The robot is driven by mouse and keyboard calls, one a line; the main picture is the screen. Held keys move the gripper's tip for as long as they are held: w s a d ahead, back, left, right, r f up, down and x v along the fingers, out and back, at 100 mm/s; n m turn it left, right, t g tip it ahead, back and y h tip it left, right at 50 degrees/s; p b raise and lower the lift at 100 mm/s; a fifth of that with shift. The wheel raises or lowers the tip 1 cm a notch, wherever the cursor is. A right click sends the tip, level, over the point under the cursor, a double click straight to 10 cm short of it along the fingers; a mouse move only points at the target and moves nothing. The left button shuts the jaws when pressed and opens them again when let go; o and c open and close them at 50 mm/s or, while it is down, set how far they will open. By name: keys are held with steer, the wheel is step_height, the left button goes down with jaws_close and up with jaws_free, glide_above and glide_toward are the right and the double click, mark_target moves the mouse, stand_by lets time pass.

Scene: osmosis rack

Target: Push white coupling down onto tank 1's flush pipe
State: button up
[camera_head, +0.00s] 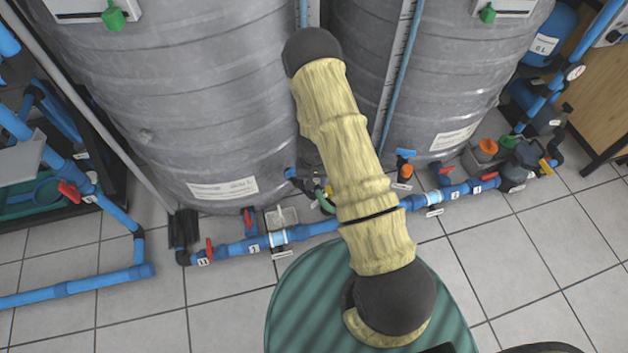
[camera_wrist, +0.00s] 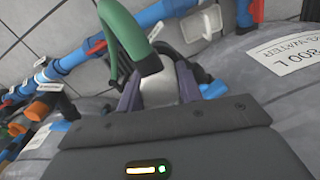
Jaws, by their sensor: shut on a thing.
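In the wrist view my gripper (camera_wrist: 160,82) is shut on the white coupling (camera_wrist: 157,90), which shows pale between the two fingers. In the head view a bit of the green hose (camera_head: 325,204) shows beside my arm, low between the two grey tanks; my arm hides most of the gripper there. The left tank (camera_head: 200,110) has a white label near its foot. The flush pipe is not clearly visible, so I cannot tell whether the coupling touches it.
A blue pipe line (camera_head: 330,226) with red-handled valves runs along the floor in front of the tanks. The right tank (camera_head: 440,80) stands close by. A green ribbed drum (camera_head: 290,305) is at the front. Tiled floor is open at the lower right.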

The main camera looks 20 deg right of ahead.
steer(key=shift+f, duration=0.25)
steer(key=o, duration=1)
step_height(320, 180, up, 18)
steer(key=p, duration=0.6)
steer(key=shift+f, duration=0.25)
steer(key=shift+r, duration=0.1)
steer(key=s+r+n+t, duration=0.1)
steer(key=s+r, duration=0.6)
steer(key=r, duration=0.4)
steer(key=s+r+n+t, duration=0.1)
steer(key=s+r+t, duration=0.1)
steer(key=s+r, duration=0.7)
steer(key=r+p, duration=1.1)
steer(key=w+r+p, duration=0.1)
steer(key=r+p, duration=1)
steer(key=r, duration=0.1)
steer(key=r+p, duration=1.1)
steer(key=shift+w+a+r, duration=0.15)
steer(key=shift+w+r, duration=0.1)
steer(key=shift+r, duration=0.1)
